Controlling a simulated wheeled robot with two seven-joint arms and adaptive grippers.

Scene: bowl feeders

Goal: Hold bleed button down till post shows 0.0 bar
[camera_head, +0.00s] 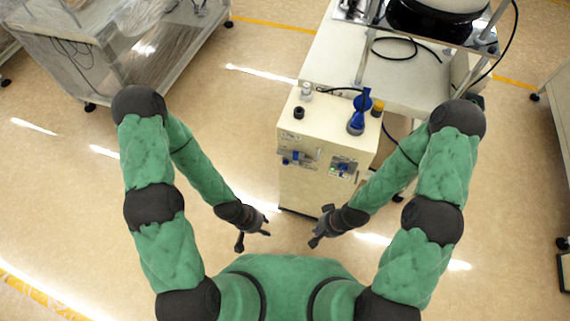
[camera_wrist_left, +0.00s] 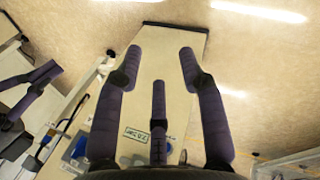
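The cream post (camera_head: 300,190) stands ahead of me, with small fittings and a panel (camera_head: 343,167) on its front face. I cannot tell which fitting is the bleed button. My left gripper (camera_head: 254,240) is open and empty, low and to the left of the post, apart from it. In the left wrist view its fingers (camera_wrist_left: 158,75) are spread, with the cream post behind them. My right gripper (camera_head: 320,228) seems open and empty, in front of the post's right side.
On the post's top stand a blue fitting (camera_head: 358,115), a black knob (camera_head: 299,112) and a yellowish knob (camera_head: 377,108). A bench with a bowl feeder (camera_head: 437,18) adjoins behind. A clear-walled enclosure (camera_head: 120,55) stands at left. The floor around the post's left is free.

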